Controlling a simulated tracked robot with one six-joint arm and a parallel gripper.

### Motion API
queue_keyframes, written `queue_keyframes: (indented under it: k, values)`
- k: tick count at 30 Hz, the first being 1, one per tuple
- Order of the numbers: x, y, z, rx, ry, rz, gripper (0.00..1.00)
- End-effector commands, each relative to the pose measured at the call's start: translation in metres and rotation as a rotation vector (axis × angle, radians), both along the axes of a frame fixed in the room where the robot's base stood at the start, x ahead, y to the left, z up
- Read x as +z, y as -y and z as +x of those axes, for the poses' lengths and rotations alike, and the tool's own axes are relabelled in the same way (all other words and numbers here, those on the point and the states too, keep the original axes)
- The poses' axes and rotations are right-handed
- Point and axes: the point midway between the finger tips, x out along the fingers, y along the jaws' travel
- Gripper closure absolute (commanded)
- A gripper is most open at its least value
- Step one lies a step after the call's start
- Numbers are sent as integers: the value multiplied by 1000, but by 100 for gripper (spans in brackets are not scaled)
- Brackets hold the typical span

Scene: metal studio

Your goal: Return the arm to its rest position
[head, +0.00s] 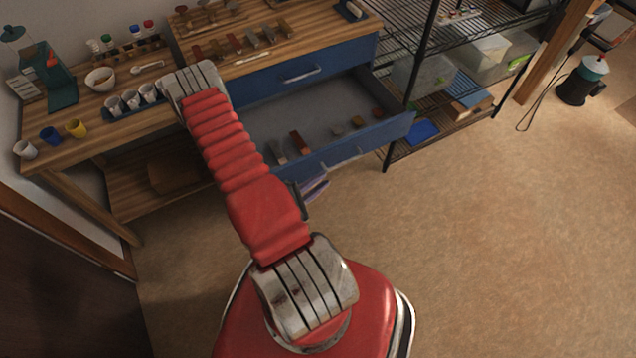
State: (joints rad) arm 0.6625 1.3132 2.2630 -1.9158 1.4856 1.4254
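My red ribbed arm (235,150) reaches up and left from my base, past the left side of an open blue drawer. Its grey metal joint (195,84) is over the front edge of the wooden bench.
The open drawer (396,127) holds several small items and juts out near my arm. A wire rack (422,52) is at right. The floor (480,240) at right is clear.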

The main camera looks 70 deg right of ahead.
Motion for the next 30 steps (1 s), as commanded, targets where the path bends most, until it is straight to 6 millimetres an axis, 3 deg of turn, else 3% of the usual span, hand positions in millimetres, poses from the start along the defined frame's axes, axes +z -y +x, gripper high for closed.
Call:
queue_keyframes:
  k: [30]
  values:
    - [1,-6,2,5,-24,11,83]
